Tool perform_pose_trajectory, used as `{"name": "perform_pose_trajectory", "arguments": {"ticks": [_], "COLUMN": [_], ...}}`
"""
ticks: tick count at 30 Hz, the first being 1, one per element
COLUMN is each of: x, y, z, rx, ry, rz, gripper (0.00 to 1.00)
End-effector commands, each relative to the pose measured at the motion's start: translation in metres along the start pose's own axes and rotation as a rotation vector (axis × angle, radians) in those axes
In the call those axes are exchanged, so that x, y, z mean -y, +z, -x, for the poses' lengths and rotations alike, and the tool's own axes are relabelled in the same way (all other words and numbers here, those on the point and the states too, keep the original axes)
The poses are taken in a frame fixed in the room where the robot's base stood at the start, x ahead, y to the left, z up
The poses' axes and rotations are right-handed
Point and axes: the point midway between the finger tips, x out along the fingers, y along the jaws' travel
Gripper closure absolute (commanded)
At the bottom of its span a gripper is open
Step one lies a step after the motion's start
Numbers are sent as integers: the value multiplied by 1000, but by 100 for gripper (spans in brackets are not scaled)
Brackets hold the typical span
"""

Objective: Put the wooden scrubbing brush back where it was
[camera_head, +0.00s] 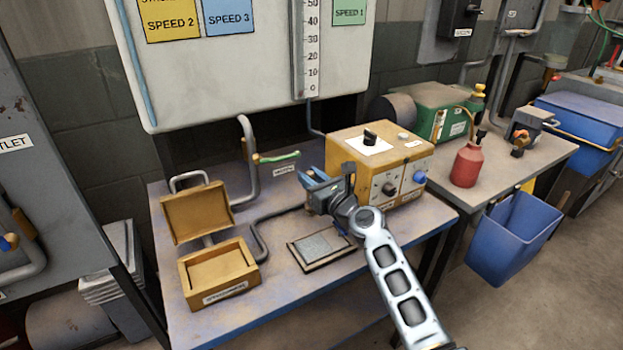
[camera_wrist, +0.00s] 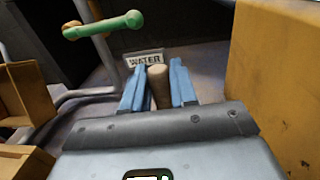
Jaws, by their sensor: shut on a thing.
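My gripper (camera_head: 322,190) is above the workbench, just left of the yellow control box (camera_head: 384,160). In the wrist view my gripper (camera_wrist: 158,84) has its blue fingers closed on a brown wooden piece, which I take to be the wooden scrubbing brush (camera_wrist: 159,88). Only its rounded end shows; the rest is hidden behind the gripper body. I cannot make out the brush in the head view. A flat grey pad in a dark frame (camera_head: 320,246) lies on the bench, below and in front of the gripper.
An open yellow box (camera_head: 220,275) stands on the bench (camera_head: 290,291) at left. A grey pipe with a green handle (camera_head: 277,157) stands behind, also seen in the wrist view (camera_wrist: 103,24), near a "WATER" label (camera_wrist: 145,60). A red bottle (camera_head: 467,163) is on the right table.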

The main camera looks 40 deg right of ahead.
Motion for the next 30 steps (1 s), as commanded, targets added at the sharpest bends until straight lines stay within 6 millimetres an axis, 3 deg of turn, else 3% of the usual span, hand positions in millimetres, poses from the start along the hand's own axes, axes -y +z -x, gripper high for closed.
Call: {"name": "perform_pose_trajectory", "arguments": {"ticks": [1,2,9,19,23,30], "x": [0,0,0,0,0,0], "y": [-3,-2,-2,3,0,-1], "z": [0,0,0,1,19,69], "rx": [0,0,0,-1,-2,-3], "ry": [0,0,0,0,-1,-1], "rz": [-1,-1,0,0,0,-1], "gripper": [100,70,47,47,47,47]}}
